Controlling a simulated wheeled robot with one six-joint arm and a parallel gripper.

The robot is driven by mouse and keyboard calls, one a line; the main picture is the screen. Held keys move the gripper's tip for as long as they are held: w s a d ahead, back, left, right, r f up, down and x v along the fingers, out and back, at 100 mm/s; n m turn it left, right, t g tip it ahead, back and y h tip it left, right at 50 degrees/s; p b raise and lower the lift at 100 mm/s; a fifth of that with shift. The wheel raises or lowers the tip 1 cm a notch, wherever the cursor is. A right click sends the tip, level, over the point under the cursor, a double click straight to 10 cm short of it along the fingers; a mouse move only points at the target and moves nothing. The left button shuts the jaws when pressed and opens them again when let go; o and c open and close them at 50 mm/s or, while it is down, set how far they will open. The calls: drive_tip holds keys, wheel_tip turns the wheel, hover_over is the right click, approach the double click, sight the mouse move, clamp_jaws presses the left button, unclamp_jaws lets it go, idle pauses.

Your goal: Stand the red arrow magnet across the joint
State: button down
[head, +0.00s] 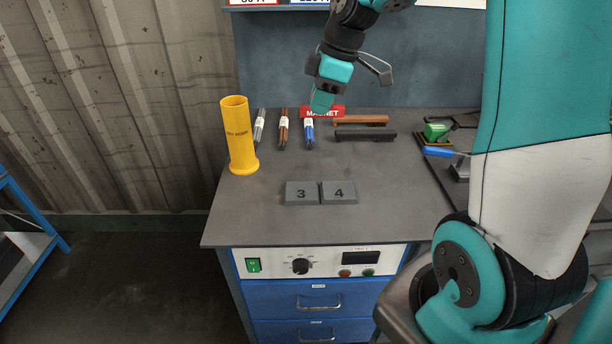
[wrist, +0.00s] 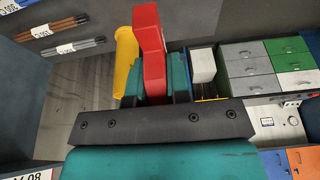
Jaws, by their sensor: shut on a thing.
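My gripper (head: 322,100) is at the back of the bench in the head view, shut on the red arrow magnet (head: 323,112), which bears the word MAGNET. In the wrist view, the red magnet (wrist: 151,50) stands out between the teal fingers of my gripper (wrist: 155,82), with a bent upper part. Two grey blocks, block 3 (head: 301,193) and block 4 (head: 339,192), lie side by side nearer the front, with a narrow seam between them. The gripper and magnet are well behind these blocks. Whether the magnet touches the bench cannot be told.
A yellow tube (head: 238,136) stands at the bench's left. Labelled rod bundles lie beside it, including a blue one (head: 309,132). A brown brush (head: 361,120) and a black brush (head: 365,135) lie right of them. A green clamp-like item (head: 436,131) is farther right. Bench around the blocks is clear.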

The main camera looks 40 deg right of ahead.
drive_tip(key=p, duration=0.1)
approach(313, 190)
drive_tip(key=x, duration=0.5)
drive_tip(key=shift+a+f, duration=0.15)
drive_tip(key=shift+f, duration=0.05)
drive_tip(key=shift+w+f+b, duration=0.1)
drive_tip(key=shift+f+b, duration=0.2)
drive_tip(key=shift+f, duration=0.15)
drive_tip(key=c, duration=1.1)
unclamp_jaws()
